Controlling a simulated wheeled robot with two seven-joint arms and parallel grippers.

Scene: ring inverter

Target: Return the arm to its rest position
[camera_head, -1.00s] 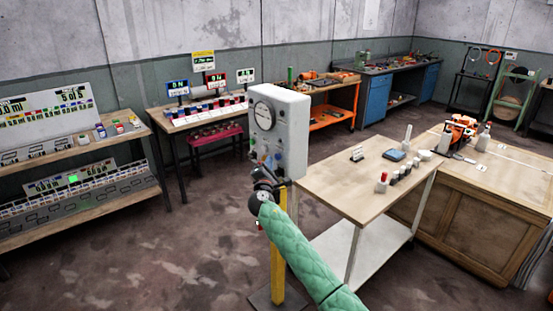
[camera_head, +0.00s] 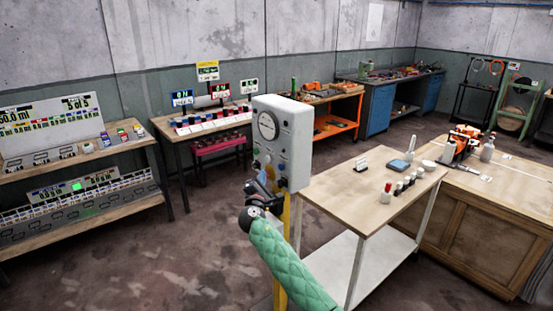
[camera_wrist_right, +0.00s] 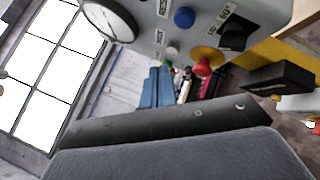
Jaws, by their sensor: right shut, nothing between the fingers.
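My right arm in its green quilted sleeve reaches up from the bottom of the head view. Its dark gripper (camera_head: 262,186) is in front of the lower part of a grey control box (camera_head: 283,142) on a yellow post. The box fills the top of that view, with a round gauge (camera_wrist_right: 108,20), a blue button (camera_wrist_right: 184,17), a red knob (camera_wrist_right: 205,62) and a black switch (camera_wrist_right: 235,36). The fingertips look apart from these controls. My left gripper is out of view.
A wooden-topped cart (camera_head: 345,193) with small bottles stands right of the post, beside a wooden cabinet (camera_head: 480,235). A shelf rack (camera_head: 130,150) stands at the left. Benches line the back wall. The floor (camera_head: 180,250) left of the post is open.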

